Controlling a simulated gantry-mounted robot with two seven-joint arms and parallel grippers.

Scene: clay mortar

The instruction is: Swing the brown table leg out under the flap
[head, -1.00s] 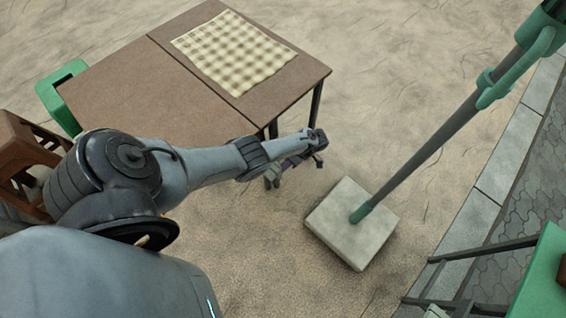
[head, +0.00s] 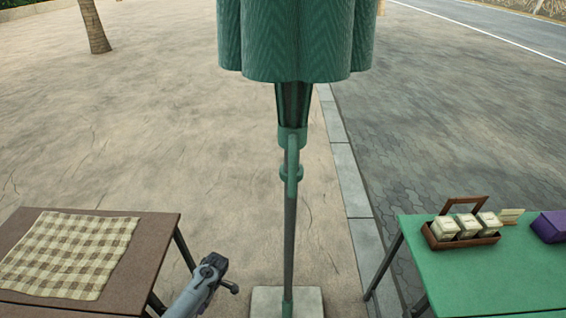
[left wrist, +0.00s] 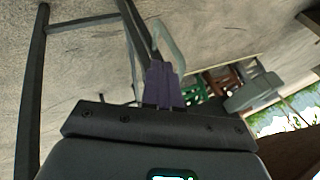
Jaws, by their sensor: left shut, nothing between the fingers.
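The brown table (head: 150,250) stands at the lower left of the head view, its near part cut off by the frame. Dark legs (head: 184,249) show below its right edge. My left gripper (head: 230,288) is low, just right of these legs, with its fingers small and partly hidden. In the left wrist view the purple fingers (left wrist: 163,85) are shut and empty. Dark bars, apparently table legs, show there: one at the left (left wrist: 32,90), another close by the fingers (left wrist: 132,35). I cannot tell whether the fingers touch it. My right gripper is out of view.
A checked cloth (head: 70,253) lies on the table. A closed green parasol (head: 295,40) stands on a pale square base (head: 262,302) right of my left gripper. A green table (head: 480,280) with a caddy (head: 462,236) stands at the right. Open sandy ground lies behind.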

